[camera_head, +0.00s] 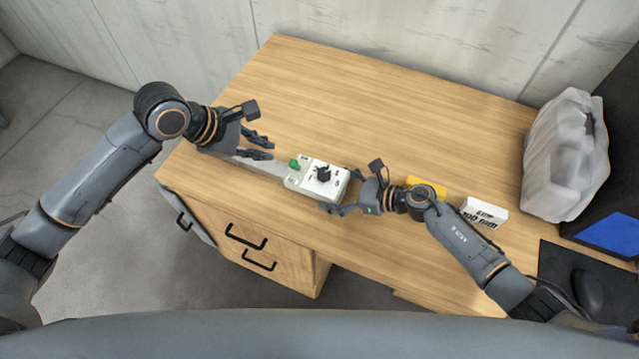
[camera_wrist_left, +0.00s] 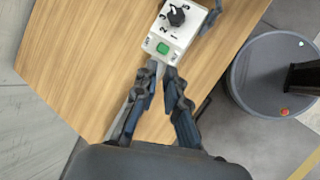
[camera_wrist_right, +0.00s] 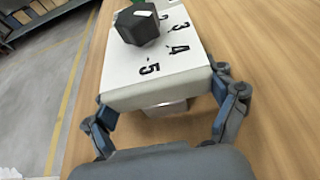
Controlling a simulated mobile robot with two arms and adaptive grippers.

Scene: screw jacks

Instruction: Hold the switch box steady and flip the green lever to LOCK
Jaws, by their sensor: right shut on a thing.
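The white switch box (camera_head: 327,176) stands near the table's front edge, with a black knob (camera_head: 323,174) and printed numbers on top. The green lever (camera_head: 294,164) is at its left end and also shows in the left wrist view (camera_wrist_left: 162,48). My right gripper (camera_head: 345,193) is shut on the box's right end, one finger on each side; the right wrist view shows the fingers (camera_wrist_right: 165,105) beside the box. My left gripper (camera_head: 272,148) is left of the lever, empty, its fingers apart by a narrow gap and pointing at the lever. Its fingertips seem clear of the lever.
A grey strip (camera_head: 262,164) lies left of the box. A yellow block (camera_head: 428,187) and a white labelled box (camera_head: 483,213) lie right of my right gripper. A wrapped translucent bundle (camera_head: 565,155) stands at the right. The back of the wooden table (camera_head: 380,100) is clear.

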